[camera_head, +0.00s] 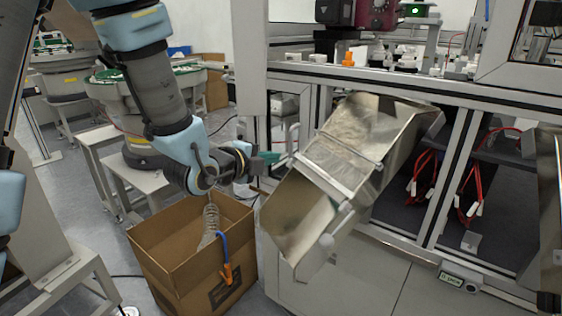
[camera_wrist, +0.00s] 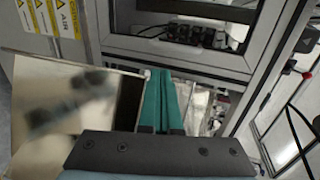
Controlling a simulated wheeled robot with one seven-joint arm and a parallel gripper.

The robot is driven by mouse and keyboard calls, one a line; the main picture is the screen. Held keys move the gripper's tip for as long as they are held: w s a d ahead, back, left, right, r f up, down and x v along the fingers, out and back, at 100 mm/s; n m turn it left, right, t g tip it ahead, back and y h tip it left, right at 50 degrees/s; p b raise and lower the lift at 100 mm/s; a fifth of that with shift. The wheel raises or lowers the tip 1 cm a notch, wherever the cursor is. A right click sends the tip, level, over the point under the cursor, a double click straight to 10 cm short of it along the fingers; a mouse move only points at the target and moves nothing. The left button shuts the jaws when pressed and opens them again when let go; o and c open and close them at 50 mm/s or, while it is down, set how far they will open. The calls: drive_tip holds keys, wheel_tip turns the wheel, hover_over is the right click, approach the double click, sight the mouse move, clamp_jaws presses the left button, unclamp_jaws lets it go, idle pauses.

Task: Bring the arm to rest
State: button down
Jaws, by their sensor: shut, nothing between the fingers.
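My gripper (camera_head: 271,158) shows in the head view at the end of my blue-and-grey arm, pointing right. Its green fingers (camera_wrist: 163,100) fill the middle of the wrist view, lying side by side, shut, with nothing between them. In the head view the fingertips are close to the upper left side of a shiny metal chute (camera_head: 345,150); I cannot tell whether they touch it. The chute's metal surface also shows in the wrist view (camera_wrist: 65,85), left of the fingers.
The metal-framed machine (camera_head: 450,95) stands right, with red cables (camera_head: 425,172) inside. White stools (camera_head: 98,150) and round feeders stand left. Floor between is partly free.

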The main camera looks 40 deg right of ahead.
drive_tip(key=w+a+f+n+t+y, duration=0.15)
drive_tip(key=w+a+n+y, duration=0.4)
drive_tip(key=a, duration=0.65)
drive_tip(key=w+a+f+n+t+y, duration=0.1)
drive_tip(key=w+a+f+n+y, duration=0.15)
drive_tip(key=w+a+n, duration=0.6)
drive_tip(key=s+a+n+g+y, duration=0.2)
drive_tip(key=s+a+n, duration=0.3)
drive_tip(key=a+n, duration=0.3)
drive_tip(key=s+a+n+g+y, duration=0.3)
drive_tip(key=a+n, duration=0.6)
drive_tip(key=a, duration=0.6)
drive_tip(key=shift+s+a+f+n+y, duration=0.3)
drive_tip(key=shift+s+a, duration=0.1)
drive_tip(key=shift+s, duration=0.7)
